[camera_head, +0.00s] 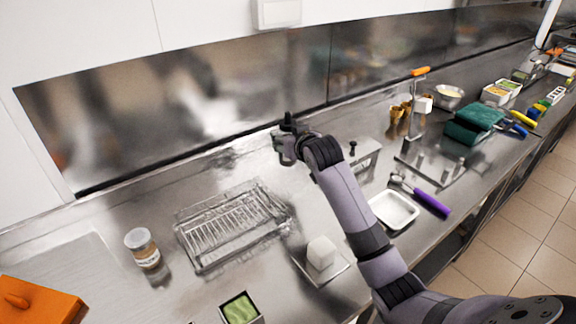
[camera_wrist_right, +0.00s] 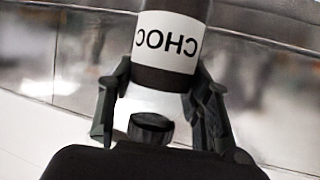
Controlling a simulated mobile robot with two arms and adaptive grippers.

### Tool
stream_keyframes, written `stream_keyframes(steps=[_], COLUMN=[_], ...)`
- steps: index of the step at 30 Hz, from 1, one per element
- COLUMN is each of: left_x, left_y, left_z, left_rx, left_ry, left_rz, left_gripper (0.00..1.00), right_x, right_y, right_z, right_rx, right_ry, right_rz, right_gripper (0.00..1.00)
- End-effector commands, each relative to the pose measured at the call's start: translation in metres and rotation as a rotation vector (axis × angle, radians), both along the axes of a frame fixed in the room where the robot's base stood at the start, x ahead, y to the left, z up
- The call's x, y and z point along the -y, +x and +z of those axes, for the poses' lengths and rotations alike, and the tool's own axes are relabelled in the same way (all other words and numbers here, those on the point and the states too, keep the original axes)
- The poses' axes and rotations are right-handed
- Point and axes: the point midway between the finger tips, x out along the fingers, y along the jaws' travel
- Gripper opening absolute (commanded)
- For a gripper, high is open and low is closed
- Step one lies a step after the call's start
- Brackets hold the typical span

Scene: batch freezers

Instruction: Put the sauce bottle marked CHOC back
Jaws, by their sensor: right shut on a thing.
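The sauce bottle marked CHOC (camera_wrist_right: 167,42) is dark brown with a white label, which reads upside down in the right wrist view. My right gripper (camera_wrist_right: 160,92) is shut on it, with one finger on each side of the bottle below the label. In the head view my right gripper (camera_head: 286,148) is by the steel back wall, beyond the wire rack. A small dark tip (camera_head: 288,119) sticks up above the gripper there; the rest of the bottle is mostly hidden by the gripper. My left gripper is not in view.
A steel box with a black knob (camera_head: 362,155) is right of my gripper. Bare counter (camera_head: 150,195) lies at left.

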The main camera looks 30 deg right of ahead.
Motion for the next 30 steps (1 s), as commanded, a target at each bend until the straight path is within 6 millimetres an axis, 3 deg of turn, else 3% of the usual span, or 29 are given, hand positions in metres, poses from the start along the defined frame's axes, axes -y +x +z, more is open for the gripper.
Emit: stream_keyframes(steps=[4,18,30], left_x=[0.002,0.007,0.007], left_y=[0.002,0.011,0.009], left_z=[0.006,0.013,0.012], left_rx=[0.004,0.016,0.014], left_ry=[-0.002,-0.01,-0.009], left_rz=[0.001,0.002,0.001], left_gripper=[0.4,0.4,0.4], right_x=[0.0,-0.001,-0.001], right_y=[0.0,0.0,0.0], right_z=[-0.033,-0.089,-0.096], right_rx=[-0.001,0.001,0.004], right_ry=[0.001,0.0,0.0], right_rz=[0.0,0.0,0.001], right_gripper=[0.12,0.12,0.12])
